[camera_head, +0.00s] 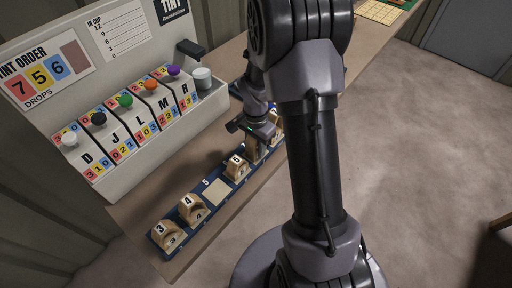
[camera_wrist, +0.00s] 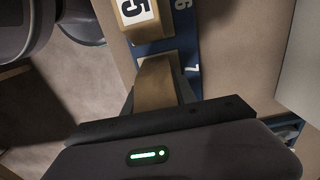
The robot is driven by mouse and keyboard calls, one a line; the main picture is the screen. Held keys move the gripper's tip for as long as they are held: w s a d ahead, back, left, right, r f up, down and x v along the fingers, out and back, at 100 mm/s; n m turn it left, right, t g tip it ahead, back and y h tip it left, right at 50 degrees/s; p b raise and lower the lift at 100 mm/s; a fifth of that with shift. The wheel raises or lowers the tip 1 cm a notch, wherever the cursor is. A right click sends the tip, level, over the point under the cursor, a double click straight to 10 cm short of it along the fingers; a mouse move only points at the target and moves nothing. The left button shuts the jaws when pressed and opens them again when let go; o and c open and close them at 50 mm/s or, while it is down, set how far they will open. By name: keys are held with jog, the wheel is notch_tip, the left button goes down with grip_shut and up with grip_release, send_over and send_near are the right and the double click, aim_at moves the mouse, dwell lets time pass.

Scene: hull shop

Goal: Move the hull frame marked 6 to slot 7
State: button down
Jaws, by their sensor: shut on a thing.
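My gripper (camera_head: 261,135) is shut on a tan wooden hull frame (camera_wrist: 155,84) at the blue rack (camera_head: 170,241). The held frame's number is hidden, so I cannot read whether it is 6. In the wrist view it is beside the label 7, at slot 7; I cannot tell whether it touches the rack bottom. The hull frame marked 5 (camera_head: 236,166) sits next to it, beside the label 6 in the wrist view. Slot 5 (camera_head: 216,192) is empty, with a pale pad. Frames marked 4 (camera_head: 191,206) and 3 (camera_head: 164,236) stand at the near end.
Another frame (camera_head: 277,119) shows partly behind my gripper at the rack's far end. A tint dispenser (camera_head: 120,125) with coloured knobs stands along the rack's left side. A grey cup (camera_head: 202,79) stands at its right end.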

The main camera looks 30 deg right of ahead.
jog(key=shift+f+b, duration=0.25)
jog(key=shift+b, duration=0.05)
jog(key=c, duration=1)
grip_release()
jog(key=shift+r, duration=0.1)
jog(key=shift+r, duration=0.1)
